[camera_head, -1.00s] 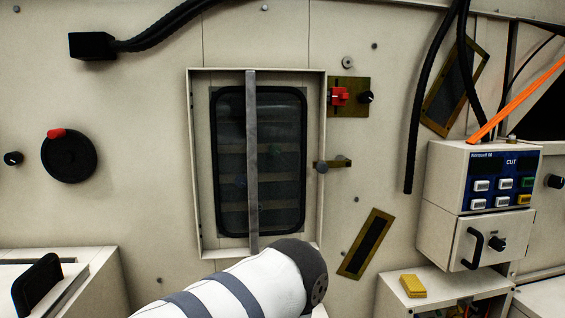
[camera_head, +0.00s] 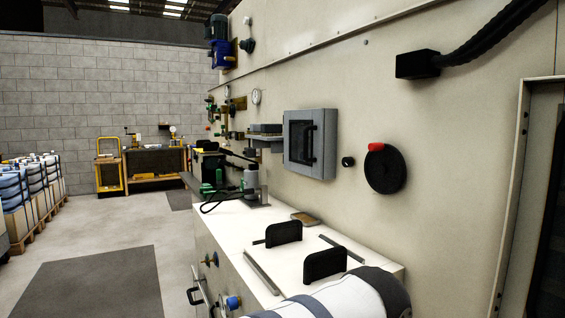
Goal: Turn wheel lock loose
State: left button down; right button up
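A round black wheel (camera_head: 386,172) is mounted on the beige wall right of centre. A red piece (camera_head: 376,147) sits at its top left edge. A small black knob (camera_head: 348,161) is on the wall just left of the wheel. No gripper is in view. A white and grey banded part of my arm shows at the bottom, in front of the counter and well below the wheel. Nothing covers the wheel.
A white counter (camera_head: 290,262) with two black upright handles (camera_head: 284,232) runs along the wall below. A grey wall box (camera_head: 310,143) is left of the wheel. A window frame (camera_head: 519,190) stands at right. The floor at left is open, with a dark mat (camera_head: 95,285).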

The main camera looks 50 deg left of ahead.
aim_at(348, 161)
jog(key=i+l+u, duration=0.1)
jog(key=u, duration=0.35)
jog(key=l+u, duration=0.6)
jog(key=u, duration=0.25)
jog(key=l+u, duration=0.3)
jog(key=u, duration=0.15)
jog(key=i+j+z, duration=0.1)
jog(key=j+z, duration=0.3)
jog(key=j, duration=0.45)
jog(key=j+z, duration=0.35)
jog(key=j, duration=0.5)
